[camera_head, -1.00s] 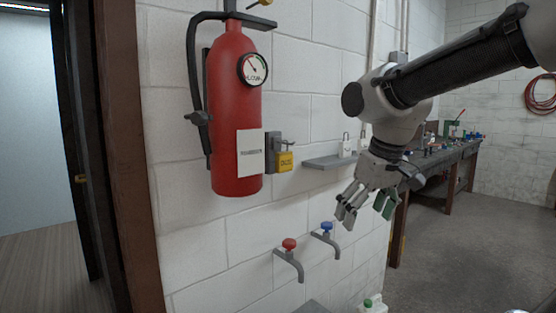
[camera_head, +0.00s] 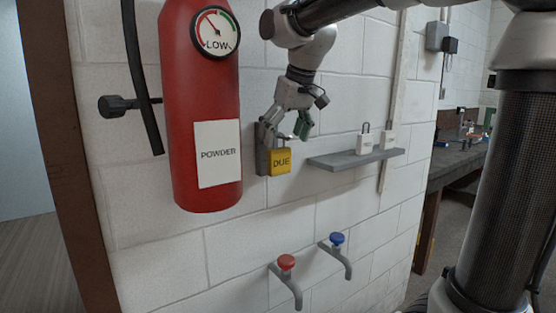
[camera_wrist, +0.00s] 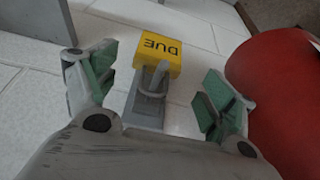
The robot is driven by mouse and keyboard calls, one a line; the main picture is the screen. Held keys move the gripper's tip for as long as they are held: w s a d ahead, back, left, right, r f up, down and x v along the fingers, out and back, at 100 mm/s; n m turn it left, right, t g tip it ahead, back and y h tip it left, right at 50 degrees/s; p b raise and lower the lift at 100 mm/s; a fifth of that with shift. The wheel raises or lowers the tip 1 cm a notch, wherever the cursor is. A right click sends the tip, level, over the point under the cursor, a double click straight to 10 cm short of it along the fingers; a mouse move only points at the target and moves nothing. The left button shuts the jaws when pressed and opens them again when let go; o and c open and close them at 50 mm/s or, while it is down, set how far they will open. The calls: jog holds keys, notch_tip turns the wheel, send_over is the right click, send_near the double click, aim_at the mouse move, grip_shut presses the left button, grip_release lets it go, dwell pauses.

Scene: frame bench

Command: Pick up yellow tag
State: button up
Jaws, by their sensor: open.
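The yellow tag (camera_head: 280,161), marked "DUE", hangs from a grey hook bracket (camera_head: 262,158) on the white block wall, just right of the red fire extinguisher. It also shows in the wrist view (camera_wrist: 159,51), upside down at top centre, with the hook (camera_wrist: 150,92) running toward me. My gripper (camera_head: 288,127) is just above the tag in the head view. In the wrist view my gripper (camera_wrist: 150,92) is open, with a green-padded finger on each side of the hook. The tag lies beyond the fingertips, and nothing is held.
The red fire extinguisher (camera_head: 199,105) stands close beside the fingers and fills the right of the wrist view (camera_wrist: 280,95). Red (camera_head: 286,262) and blue (camera_head: 337,239) taps are below.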

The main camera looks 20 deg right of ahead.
aim_at(282, 149)
jog(key=x, duration=0.6)
jog(key=shift+w+d+f, duration=0.15)
jog(key=c, duration=1.1)
